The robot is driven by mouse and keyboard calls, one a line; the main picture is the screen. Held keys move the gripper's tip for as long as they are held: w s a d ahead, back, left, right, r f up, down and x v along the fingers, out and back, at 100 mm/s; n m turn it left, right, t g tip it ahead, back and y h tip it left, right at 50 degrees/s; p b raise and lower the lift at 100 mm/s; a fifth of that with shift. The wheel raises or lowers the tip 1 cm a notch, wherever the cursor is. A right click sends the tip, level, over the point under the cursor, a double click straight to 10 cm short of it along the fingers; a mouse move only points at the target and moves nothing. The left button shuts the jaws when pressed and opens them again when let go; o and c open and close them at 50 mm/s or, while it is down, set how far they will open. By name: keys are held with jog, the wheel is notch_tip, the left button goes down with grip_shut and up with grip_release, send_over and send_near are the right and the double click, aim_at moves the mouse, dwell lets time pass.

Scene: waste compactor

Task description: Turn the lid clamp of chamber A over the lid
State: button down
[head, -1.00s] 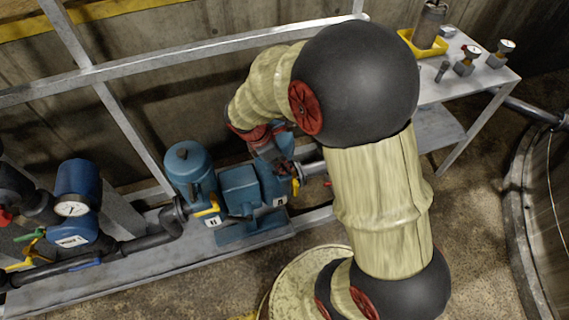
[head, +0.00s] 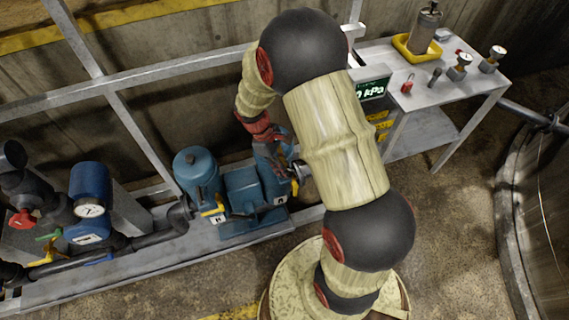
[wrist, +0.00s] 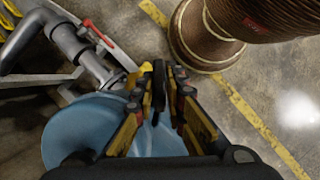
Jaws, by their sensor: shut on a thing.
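My gripper (head: 290,168) is at the top of the right one, partly hidden by my arm. In the wrist view my gripper (wrist: 160,78) is shut on a thin dark upright bar (wrist: 159,95), which looks like the lid clamp. Blue rounded metal (wrist: 85,130) lies below and left of the fingers. Whether the clamp lies over the lid is hidden.
A grey pipe with a red lever (wrist: 98,32) runs close left of my fingers. A blue gauge unit (head: 90,192) and valves stand at the left. A side table (head: 425,95) at the right holds a yellow tray (head: 407,52) and gauges. A grey rail (head: 180,62) runs behind.

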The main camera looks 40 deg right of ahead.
jog(key=m+y+p, duration=0.1)
jog(key=m, duration=0.1)
jog(key=m+p, duration=0.2)
jog(key=shift+d+r+y, duration=0.1)
jog(key=shift+r+y, duration=0.1)
jog(key=shift+y, duration=0.2)
jog(key=shift+w+f+m+y+p, duration=0.1)
jog(key=shift+m+y+p, duration=0.4)
jog(key=shift+m, duration=0.6)
jog(key=shift+m+y+p, duration=0.2)
jog(key=shift+m+p, duration=0.45)
jog(key=shift+m, duration=0.45)
jog(key=c, duration=1.9)
grip_release()
jog(key=shift+f, duration=0.1)
jog(key=v, duration=1.2)
jog(key=shift+w, duration=0.15)
